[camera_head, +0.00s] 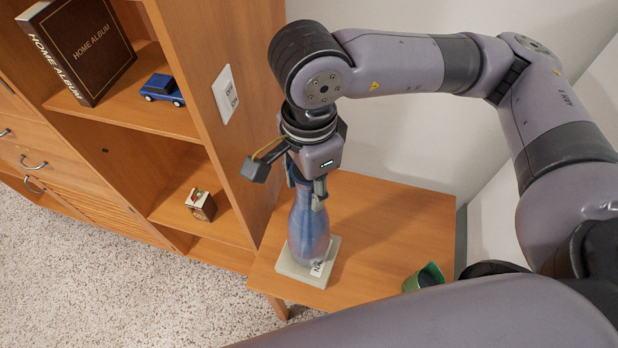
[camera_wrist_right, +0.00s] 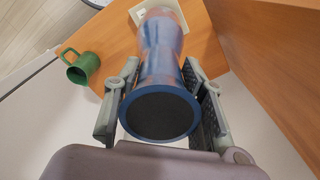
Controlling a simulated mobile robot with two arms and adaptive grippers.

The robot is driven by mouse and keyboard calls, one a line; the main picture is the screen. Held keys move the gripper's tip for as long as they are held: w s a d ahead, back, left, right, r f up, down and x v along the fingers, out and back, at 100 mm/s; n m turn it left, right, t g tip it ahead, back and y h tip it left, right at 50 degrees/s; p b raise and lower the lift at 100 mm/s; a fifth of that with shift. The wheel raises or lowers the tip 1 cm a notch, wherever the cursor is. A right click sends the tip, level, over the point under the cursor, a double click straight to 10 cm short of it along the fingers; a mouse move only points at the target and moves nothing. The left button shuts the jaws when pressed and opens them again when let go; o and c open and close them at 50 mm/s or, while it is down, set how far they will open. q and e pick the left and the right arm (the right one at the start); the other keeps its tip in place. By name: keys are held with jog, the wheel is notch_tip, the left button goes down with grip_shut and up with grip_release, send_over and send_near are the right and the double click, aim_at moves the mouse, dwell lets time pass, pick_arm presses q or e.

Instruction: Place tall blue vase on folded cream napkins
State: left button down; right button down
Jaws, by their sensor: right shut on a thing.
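The tall blue vase (camera_head: 308,228) is upright, its lower end over the folded cream napkins (camera_head: 290,268) on the small wooden table. From above, its base appears within the napkins' outline; I cannot tell whether it touches them or hangs just above. My right gripper (camera_head: 306,187) is shut on the upper part of the vase. In the right wrist view, the gripper's fingers (camera_wrist_right: 163,90) flank the vase (camera_wrist_right: 160,62), its dark round top facing the camera. A corner of the napkins (camera_wrist_right: 138,12) shows beyond it. My left gripper is not in view.
A green mug (camera_head: 425,277) stands on the table (camera_head: 385,225) to the right of the napkins. A wooden shelf unit (camera_head: 215,45) rises close on the left, holding a home album (camera_head: 85,45), a blue toy car (camera_head: 162,89) and a small box (camera_head: 201,205). A wall is behind.

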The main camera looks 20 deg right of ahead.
jog(key=shift+f, duration=0.1)
jog(key=c, duration=1)
grip_release()
jog(key=shift+r, duration=0.35)
notch_tip(320, 180, up, 12)
jog(key=shift+f+b, duration=0.2)
jog(key=shift+b, duration=0.5)
